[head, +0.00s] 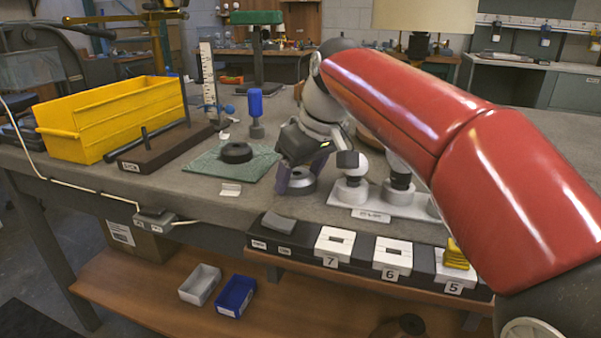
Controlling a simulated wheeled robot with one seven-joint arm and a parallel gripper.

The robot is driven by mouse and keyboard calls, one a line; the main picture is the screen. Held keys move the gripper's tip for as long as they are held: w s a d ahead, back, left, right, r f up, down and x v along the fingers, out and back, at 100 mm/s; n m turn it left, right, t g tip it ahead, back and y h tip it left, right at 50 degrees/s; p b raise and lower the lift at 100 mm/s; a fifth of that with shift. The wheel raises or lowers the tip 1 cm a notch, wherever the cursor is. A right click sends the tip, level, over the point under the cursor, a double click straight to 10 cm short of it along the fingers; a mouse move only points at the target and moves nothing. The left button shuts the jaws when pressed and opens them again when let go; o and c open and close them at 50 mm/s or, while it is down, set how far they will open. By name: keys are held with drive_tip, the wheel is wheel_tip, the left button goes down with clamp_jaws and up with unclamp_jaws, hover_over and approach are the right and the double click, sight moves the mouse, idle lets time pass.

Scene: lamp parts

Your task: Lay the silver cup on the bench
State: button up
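The silver cup (301,181), a small round metallic piece with a dark centre, is low at the bench (228,212) near its front edge, right of the green mat. My gripper (301,176) points down over it, with its purple fingers on either side of the cup. The fingers are spread about as wide as the cup. I cannot tell whether they press on it or whether the cup touches the bench. My gripper's body hides part of the cup's upper side.
A green mat (205,173) carries a black ring (235,153). A blue-handled tool (256,112) stands behind it. A white tray (390,205) with bulbs and sockets is close on the right. A yellow bin (110,120) is at left. Numbered slots (392,257) line the front edge.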

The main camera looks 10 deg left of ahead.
drive_tip(key=shift+o, duration=1)
drive_tip(key=shift+r, duration=0.25)
drive_tip(key=p+v, duration=0.2)
drive_tip(key=v, duration=1)
